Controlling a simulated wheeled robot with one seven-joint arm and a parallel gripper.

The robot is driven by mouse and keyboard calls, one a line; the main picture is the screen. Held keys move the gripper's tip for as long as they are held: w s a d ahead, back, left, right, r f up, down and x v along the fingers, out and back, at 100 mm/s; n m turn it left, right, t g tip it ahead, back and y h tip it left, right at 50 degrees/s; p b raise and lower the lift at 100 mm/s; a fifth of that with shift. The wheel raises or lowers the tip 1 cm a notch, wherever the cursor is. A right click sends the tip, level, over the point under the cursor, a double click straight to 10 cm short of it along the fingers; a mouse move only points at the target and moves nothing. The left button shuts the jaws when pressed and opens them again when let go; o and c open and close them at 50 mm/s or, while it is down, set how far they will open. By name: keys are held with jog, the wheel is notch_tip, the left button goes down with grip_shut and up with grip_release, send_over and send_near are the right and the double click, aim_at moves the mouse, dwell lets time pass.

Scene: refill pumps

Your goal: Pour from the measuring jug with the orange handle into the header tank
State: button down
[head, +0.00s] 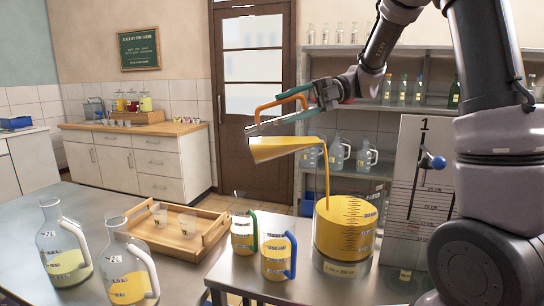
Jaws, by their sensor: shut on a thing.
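The measuring jug (272,149) with the orange handle (280,103) is held in the air, tipped almost onto its side. It holds orange-yellow liquid. My gripper (318,97) is shut on the orange handle; its fingers partly hide the handle. A thin orange stream (326,172) falls from the jug's right end into the header tank (346,235). The tank is a wide clear cylinder with scale marks, standing on the near right table. Orange liquid fills much of it. I see no spill on the table.
A jug with a green handle (244,232) and one with a blue handle (279,256) stand close left of the tank. A scale board (420,170) stands right of it. Two white-handled jugs (64,255) and a wooden tray (177,229) with cups are on the left table.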

jog(key=shift+d+r, duration=0.15)
jog(key=shift+d, duration=0.1)
jog(key=shift+d+r+y, duration=0.1)
jog(key=shift+r+y, duration=0.05)
jog(key=shift+y, duration=0.15)
dwell(0.4)
jog(key=shift+d+r, duration=0.1)
jog(key=shift+d, duration=0.05)
jog(key=shift+d+y, duration=0.1)
jog(key=shift+y, duration=0.2)
jog(key=shift+d+r, duration=0.1)
jog(key=shift+r, duration=0.05)
jog(key=shift+g, duration=0.3)
